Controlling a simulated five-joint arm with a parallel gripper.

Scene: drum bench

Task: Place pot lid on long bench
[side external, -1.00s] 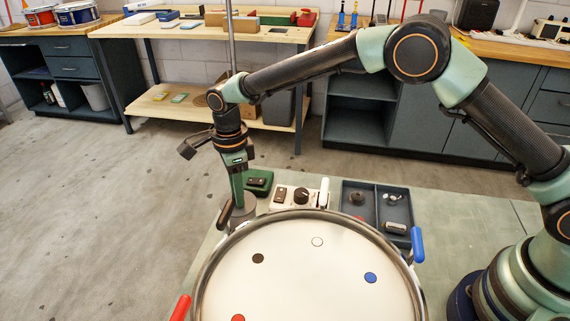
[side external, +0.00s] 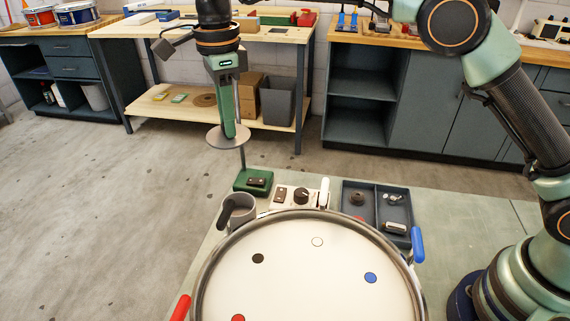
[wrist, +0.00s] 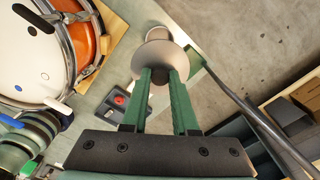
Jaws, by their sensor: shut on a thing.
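The pot lid (side external: 222,141) is a flat grey disc. My gripper (side external: 236,132) points down and is shut on its knob, holding the lid roughly level in the air. In the wrist view the lid (wrist: 148,62) lies just past the fingertips (wrist: 160,76), its dark knob between them. The grey pot (side external: 241,217) stands uncovered below, at the near table's far left corner. A wooden-topped bench (side external: 285,35) with a lower shelf stands behind. Another wooden-topped bench with dark cabinets (side external: 400,49) stands to its right. I cannot tell which is the long bench.
A large drum (side external: 315,275) fills the near table's front. A green-based stand (side external: 252,183) with a thin upright rod, a control box (side external: 290,195) and a divided tray (side external: 362,188) stand behind it. Open floor (side external: 100,200) separates the table from the benches.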

